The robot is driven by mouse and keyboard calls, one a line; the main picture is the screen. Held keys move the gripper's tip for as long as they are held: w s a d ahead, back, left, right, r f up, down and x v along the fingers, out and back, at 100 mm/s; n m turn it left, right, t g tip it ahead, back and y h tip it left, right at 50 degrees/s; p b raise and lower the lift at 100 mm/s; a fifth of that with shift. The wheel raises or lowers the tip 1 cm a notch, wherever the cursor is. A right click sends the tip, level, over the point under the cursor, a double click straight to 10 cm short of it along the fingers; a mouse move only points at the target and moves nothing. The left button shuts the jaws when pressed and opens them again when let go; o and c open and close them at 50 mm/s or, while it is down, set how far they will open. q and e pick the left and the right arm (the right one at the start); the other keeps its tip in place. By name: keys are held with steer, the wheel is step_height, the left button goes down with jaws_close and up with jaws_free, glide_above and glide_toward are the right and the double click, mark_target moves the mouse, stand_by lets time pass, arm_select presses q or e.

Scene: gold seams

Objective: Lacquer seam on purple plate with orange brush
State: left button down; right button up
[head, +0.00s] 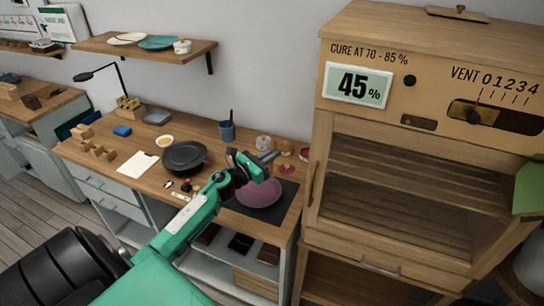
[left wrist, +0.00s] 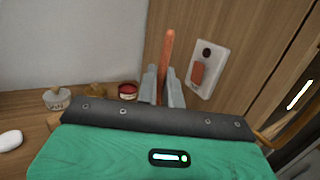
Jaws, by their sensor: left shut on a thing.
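The purple plate (head: 262,194) lies on a dark mat (head: 284,207) at the right end of the workbench. No seam can be made out on it at this size. My left gripper (head: 268,158) is above the plate's far side, near the small jars. In the left wrist view my left gripper (left wrist: 164,88) is shut on the orange brush (left wrist: 169,48), whose orange stick rises between the fingers. Its lower end is hidden by the gripper body. The brush cannot be made out in the head view. My right gripper is not in view.
Small jars stand behind the plate: a pale one (head: 263,142), an amber one (head: 285,148) and a red one (head: 304,154). A blue cup (head: 227,131) and black pan (head: 184,157) are left. The wooden cabinet (head: 318,150) closes off the right side.

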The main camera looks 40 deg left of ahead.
arm_select(q)
steer(key=shift+a, duration=0.1)
steer(key=shift+r+p, duration=1.65)
steer(key=shift+r, duration=0.65)
steer(key=shift+f, duration=0.1)
